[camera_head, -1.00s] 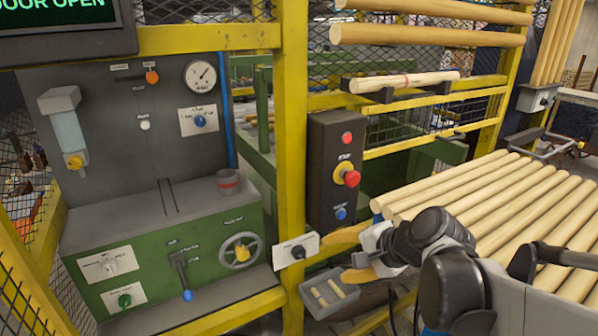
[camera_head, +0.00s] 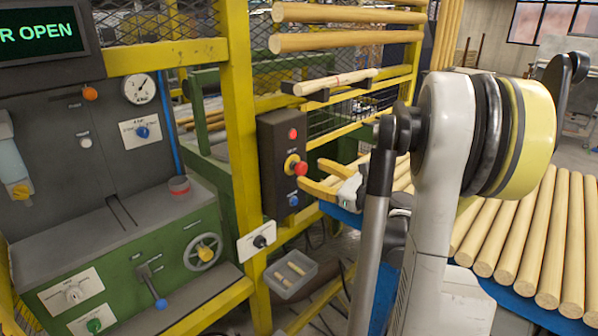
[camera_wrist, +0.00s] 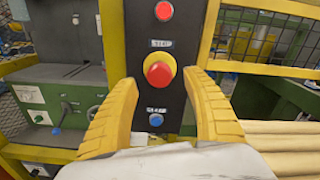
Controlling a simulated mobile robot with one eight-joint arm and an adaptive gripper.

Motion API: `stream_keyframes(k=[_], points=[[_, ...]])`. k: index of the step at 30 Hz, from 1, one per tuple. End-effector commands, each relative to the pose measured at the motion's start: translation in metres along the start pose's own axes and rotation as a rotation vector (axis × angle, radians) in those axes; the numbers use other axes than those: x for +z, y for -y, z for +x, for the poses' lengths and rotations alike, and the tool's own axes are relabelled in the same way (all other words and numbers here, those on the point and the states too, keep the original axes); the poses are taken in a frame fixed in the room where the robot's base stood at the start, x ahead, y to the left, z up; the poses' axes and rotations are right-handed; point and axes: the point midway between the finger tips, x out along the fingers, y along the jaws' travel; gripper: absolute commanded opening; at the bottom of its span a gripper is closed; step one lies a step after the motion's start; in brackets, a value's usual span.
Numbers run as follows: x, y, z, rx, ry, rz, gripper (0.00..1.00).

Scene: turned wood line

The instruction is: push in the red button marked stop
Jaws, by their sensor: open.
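The red stop button (camera_head: 299,168) is a mushroom head on a yellow collar, in the middle of a dark control box (camera_head: 268,150) on the yellow post. It also shows in the wrist view (camera_wrist: 158,74), under a label that seems to read STOP. My gripper (camera_head: 314,174) is close in front of the box; its yellow fingers are open and empty. In the wrist view the fingers (camera_wrist: 166,82) stand left and right of the button's lower part, with the button between and beyond them. I cannot tell whether they touch anything.
A red light or button (camera_wrist: 164,11) is above the stop button, and a blue button (camera_wrist: 156,120) below it. A yellow post (camera_head: 240,150) stands left of the box. Wooden rods (camera_head: 520,230) lie at right. A grey bin (camera_head: 290,272) sits below.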

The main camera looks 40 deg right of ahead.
Motion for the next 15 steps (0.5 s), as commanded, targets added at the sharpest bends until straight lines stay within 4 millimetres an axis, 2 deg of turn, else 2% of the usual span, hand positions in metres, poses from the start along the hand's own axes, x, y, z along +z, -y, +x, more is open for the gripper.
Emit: stream_keyframes(k=[3, 6, 15], points=[[-0.001, -0.002, 0.022, 0.003, 0.000, -0.001, 0.58], [-0.001, -0.001, 0.034, 0.002, 0.000, -0.001, 0.58], [0.000, 0.000, 0.044, 0.000, -0.001, -0.002, 0.58]])
